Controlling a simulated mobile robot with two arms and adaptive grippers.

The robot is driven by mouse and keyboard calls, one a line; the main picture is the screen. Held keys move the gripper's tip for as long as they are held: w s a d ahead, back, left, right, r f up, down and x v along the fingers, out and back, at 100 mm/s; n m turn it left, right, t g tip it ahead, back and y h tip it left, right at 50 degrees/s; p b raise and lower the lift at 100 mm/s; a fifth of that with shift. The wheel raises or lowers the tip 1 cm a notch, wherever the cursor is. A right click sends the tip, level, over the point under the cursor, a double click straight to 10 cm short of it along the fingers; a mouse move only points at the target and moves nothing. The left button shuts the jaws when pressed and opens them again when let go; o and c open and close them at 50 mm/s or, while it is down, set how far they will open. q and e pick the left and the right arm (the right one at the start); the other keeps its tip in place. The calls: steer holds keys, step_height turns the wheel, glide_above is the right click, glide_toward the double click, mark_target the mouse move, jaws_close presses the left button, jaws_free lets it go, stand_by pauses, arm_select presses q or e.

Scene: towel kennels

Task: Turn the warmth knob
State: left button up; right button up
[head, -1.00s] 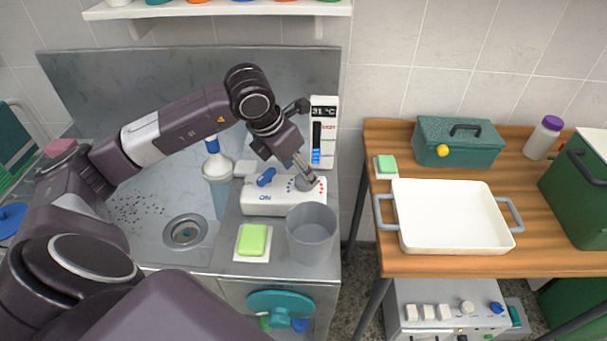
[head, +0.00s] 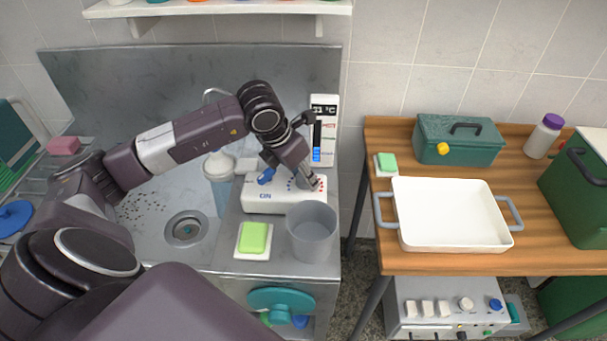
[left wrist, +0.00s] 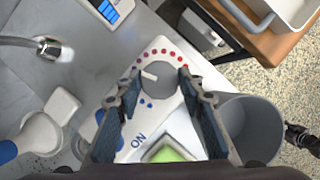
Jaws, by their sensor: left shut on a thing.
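The warmth knob (left wrist: 160,80) is a round grey dial with a white pointer mark, on a white control box (head: 258,204) marked "ON". An arc of red and blue dots surrounds it. In the left wrist view the pointer aims up-left, near the left end of the red dots. My left gripper (left wrist: 159,76) is shut on the knob, one finger on each side. In the head view the same gripper (head: 308,182) comes down on the box's right part and largely hides the knob. A blue lever (head: 266,176) stands on the box's left part. My right gripper is not in view.
A display (head: 323,125) reading 31 °C stands behind the box. A grey cup (head: 312,238) and a green sponge (head: 253,237) are close in front. A tap (left wrist: 50,48) and white-topped bottle (head: 218,168) are left. A wooden table (head: 440,263) holds a white tray (head: 452,242).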

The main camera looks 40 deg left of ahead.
arm_select(q)
steer(key=shift+w+a+f+m+h+b, duration=0.15)
steer(key=shift+m+h+b, duration=0.15)
steer(key=shift+m+b, duration=0.6)
steer(key=m+b, duration=0.1)
steer(key=b, duration=0.1)
steer(key=shift+m+h+b, duration=0.3)
steer(key=shift+m+h, duration=0.1)
steer(key=shift+m+g+h+b, duration=0.35)
steer(key=shift+m+b, duration=0.25)
steer(key=shift+m, duration=0.5)
steer(key=shift+a+r+m+g+h+b, duration=0.1)
steer(key=shift+m+g+h+b, duration=0.1)
steer(key=shift+m, duration=0.3)
steer(key=shift+r+m+g+h+b, duration=0.1)
steer(key=shift+m+g+b, duration=0.05)
steer(key=shift+m, duration=0.35)
steer(key=o, duration=1.1)
steer(key=shift+o, duration=0.2)
